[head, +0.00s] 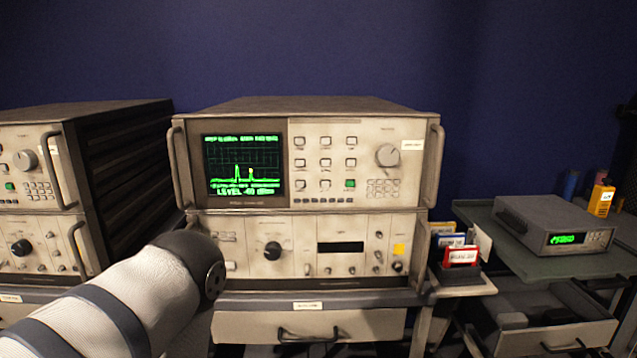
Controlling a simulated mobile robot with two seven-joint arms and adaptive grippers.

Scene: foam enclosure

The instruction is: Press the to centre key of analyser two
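An analyser (430,178) with a lit green trace screen (242,165) stands in the middle of the head view. Its label is too small to read, so I cannot confirm that it is analyser two. Right of the screen is a grid of small keys (325,162), one of them green (350,184). I cannot read which is the to centre key. My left arm comes in from the lower left and its dark joint covers the lower left front of the stack. Neither of my grippers shows.
A lower unit (300,245) with a big dark knob sits under the analyser, above a drawer (310,326). Another instrument stack (95,150) stands at left. Boxed cards (460,256) and a small display unit (565,225) are at right. The space before the keys is clear.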

